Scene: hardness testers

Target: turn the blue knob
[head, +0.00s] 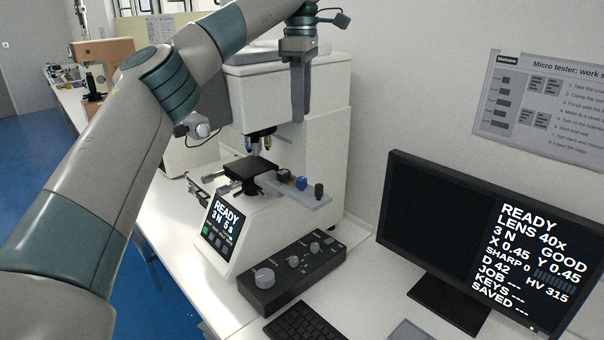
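The blue knob (301,183) stands on a light grey plate (293,194) that juts out to the right of the tester's stage. A dark knob with an orange part (284,176) is to its left and a black knob (319,189) to its right. My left gripper (299,118) points down above the blue knob, clearly apart from it, in front of the white tester. Its fingers overlap nearly edge-on, so the gap between them cannot be judged. Nothing shows hanging from it. My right gripper is not in view.
The white tester (328,120) has lenses over a black stage (250,168) and a READY screen (221,228). A black control box (290,268) with grey knobs, a keyboard (303,324) and a monitor (470,245) stand in front and right. My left arm crosses the left side.

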